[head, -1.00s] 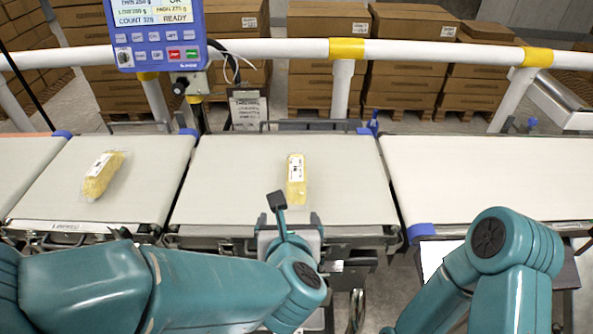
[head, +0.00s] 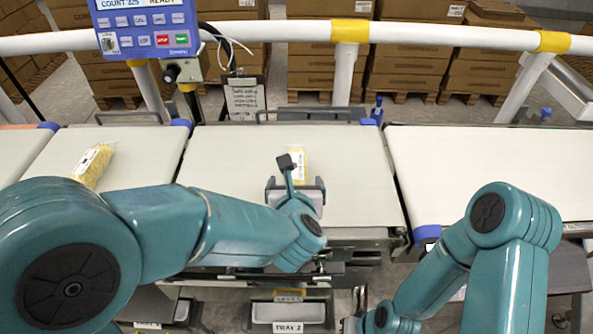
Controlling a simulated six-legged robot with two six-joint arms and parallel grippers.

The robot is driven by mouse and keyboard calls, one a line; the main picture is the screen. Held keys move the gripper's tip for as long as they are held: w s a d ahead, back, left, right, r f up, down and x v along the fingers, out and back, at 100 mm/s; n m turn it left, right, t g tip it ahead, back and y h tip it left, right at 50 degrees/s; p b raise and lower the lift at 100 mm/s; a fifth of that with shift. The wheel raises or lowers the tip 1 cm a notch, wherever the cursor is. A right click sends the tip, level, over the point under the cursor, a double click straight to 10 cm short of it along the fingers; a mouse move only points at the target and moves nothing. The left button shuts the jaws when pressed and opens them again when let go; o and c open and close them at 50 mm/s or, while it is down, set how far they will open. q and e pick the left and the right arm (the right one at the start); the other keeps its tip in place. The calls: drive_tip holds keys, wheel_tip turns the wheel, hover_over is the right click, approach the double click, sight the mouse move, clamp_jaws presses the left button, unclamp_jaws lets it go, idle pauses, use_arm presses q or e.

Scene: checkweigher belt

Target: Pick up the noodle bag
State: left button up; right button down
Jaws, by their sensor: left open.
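A yellow noodle bag (head: 299,163) with a white label lies on the middle belt (head: 230,160), its near part hidden by my left gripper. My left gripper (head: 295,184) is open, its two fingers spread on either side of the bag's near end. I cannot tell whether the fingers touch it.
The right belt (head: 500,170) is empty. A white guard rail (head: 270,31) with yellow bands runs behind the belts. A blue control panel (head: 148,30) stands at the back left. A tray labelled TRAY 2 (head: 289,312) is below the middle belt. Brown cartons are stacked behind the rail.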

sight(296, 177)
use_arm(q)
drive_tip(key=shift+x, duration=0.85)
drive_tip(key=p+x, duration=0.1)
drive_tip(key=x, duration=0.4)
drive_tip(key=shift+w+f, duration=0.1)
drive_tip(key=shift+w, duration=0.05)
drive_tip(key=shift+w+f, duration=0.2)
drive_tip(key=shift+s+r, duration=0.1)
drive_tip(key=c, duration=1.4)
